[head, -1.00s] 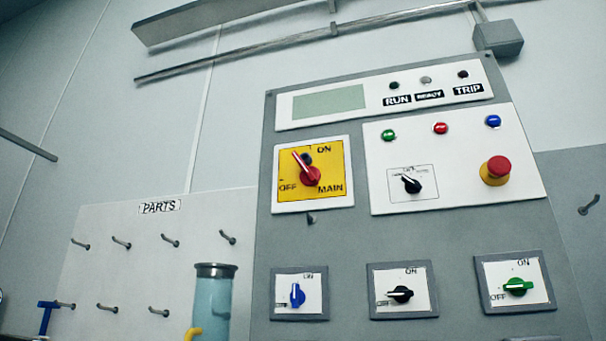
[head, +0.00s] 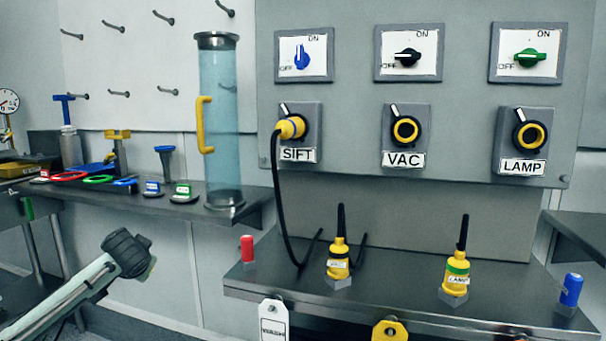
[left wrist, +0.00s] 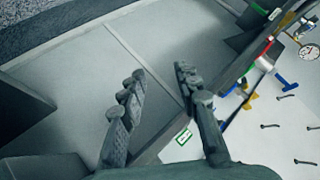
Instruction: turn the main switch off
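The main switch is out of the current head view, above its top edge. Three smaller switches show on the grey panel (head: 350,75): blue (head: 301,57), black (head: 407,57) and green (head: 529,58). The blue handle is upright and the black and green ones lie about level. My left gripper (head: 135,254) is at the lower left of the head view, below the side shelf and well away from the panel. In the left wrist view the same gripper (left wrist: 160,90) has its fingers apart with nothing between them. My right gripper is not in view.
SIFT (head: 300,127), VAC (head: 405,130) and LAMP (head: 529,136) sockets sit under the switches. A yellow plug with a black cable is in SIFT. Two plugs (head: 338,262) (head: 456,275) stand on the bench (head: 400,300). A blue cylinder (head: 218,120) stands on the side shelf (head: 255,200).

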